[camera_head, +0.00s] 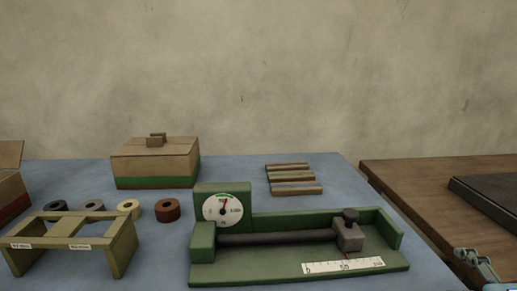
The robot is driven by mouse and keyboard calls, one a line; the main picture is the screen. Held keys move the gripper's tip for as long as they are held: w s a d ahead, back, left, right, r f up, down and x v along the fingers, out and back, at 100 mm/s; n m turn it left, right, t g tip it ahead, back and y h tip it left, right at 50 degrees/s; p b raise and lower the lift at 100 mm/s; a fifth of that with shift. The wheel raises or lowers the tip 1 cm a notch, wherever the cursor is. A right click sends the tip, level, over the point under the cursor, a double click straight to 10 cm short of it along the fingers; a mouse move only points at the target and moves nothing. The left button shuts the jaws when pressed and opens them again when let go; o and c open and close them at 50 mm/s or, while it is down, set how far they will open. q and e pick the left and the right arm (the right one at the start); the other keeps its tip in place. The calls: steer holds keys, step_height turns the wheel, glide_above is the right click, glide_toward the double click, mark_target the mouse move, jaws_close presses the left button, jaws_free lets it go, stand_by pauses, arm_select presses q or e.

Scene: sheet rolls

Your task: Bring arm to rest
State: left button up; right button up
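Part of my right gripper (478,264) shows in the lower right corner of the head view, in front of the brown wooden table. It is small and cut off by the frame edge, so I cannot tell whether it is open or shut. It appears apart from the things on the blue table. My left gripper is not in view.
A dark flat object (490,197) lies on the wooden table (410,180).

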steer(key=s+a+f+m+g+y, duration=0.25)
steer(key=s+m+g, duration=0.25)
steer(key=s+m, duration=0.3)
steer(key=s+a+f+m+g+y, duration=0.1)
steer(key=s+a+f+m+g, duration=0.1)
steer(key=s+a+m+g, duration=0.4)
steer(key=s+d+f+m, duration=0.1)
steer(key=s+d+f, duration=0.1)
steer(key=f, duration=1)
steer(key=s+d+f+m, duration=0.1)
steer(key=s+d+f, duration=0.2)
steer(key=f, duration=1)
steer(key=s+f+g, duration=0.1)
steer(key=s+f, duration=1.5)
steer(key=s, duration=0.2)
steer(key=shift+s+d+f, duration=0.25)
steer(key=shift+d+f, duration=0.05)
steer(key=shift+d, duration=0.05)
